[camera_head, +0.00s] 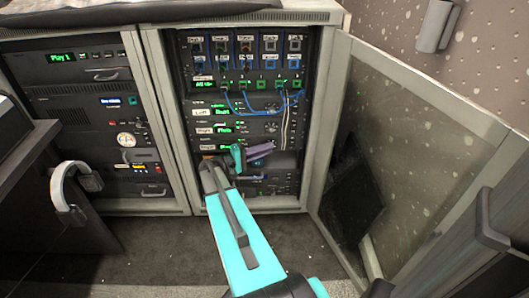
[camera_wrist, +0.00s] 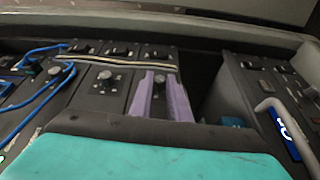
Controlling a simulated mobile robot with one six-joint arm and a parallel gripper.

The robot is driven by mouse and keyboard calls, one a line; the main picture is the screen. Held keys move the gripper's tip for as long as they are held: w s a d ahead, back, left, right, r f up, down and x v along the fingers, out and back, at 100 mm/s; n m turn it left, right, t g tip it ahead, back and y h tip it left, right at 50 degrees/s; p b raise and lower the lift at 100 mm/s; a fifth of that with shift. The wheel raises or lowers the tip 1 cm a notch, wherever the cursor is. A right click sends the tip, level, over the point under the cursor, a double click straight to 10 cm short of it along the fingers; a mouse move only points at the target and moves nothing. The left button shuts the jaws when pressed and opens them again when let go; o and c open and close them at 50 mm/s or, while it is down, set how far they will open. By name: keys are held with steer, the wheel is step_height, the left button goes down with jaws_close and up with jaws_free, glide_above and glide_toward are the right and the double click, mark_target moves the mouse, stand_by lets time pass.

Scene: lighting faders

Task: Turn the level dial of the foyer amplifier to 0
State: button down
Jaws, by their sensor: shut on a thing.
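The open rack (camera_head: 320,100) holds stacked amplifier units with green displays, and their small labels are too blurred to tell which is the foyer one. My gripper (camera_head: 262,150) reaches into the lower middle of this stack, with its purple fingers against the front of a lower unit. In the wrist view my gripper (camera_wrist: 163,92) has its fingers on both sides of a small dark dial (camera_wrist: 160,79) and is shut on it. The dial's pointer and scale cannot be read. In the head view my fingers hide this dial. A similar dial (camera_wrist: 106,76) stands free on the neighbouring unit.
Blue patch cables (camera_head: 262,108) hang across the upper panels, and pale cables (camera_head: 287,125) run down beside the dials. A glass door (camera_head: 385,165) stands open at the right. Another equipment rack (camera_head: 95,118) is at the left, with headphones (camera_head: 70,190) before it.

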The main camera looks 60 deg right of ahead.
steer(key=shift+s+d, duration=0.1)
steer(key=shift+s, duration=0.05)
stand_by(0.3)
steer(key=c, duration=1.7)
jaws_free()
steer(key=shift+o, duration=0.2)
steer(key=p+v, duration=0.2)
steer(key=v, duration=1.2)
steer(key=shift+f+p, duration=0.15)
steer(key=shift+p, duration=0.2)
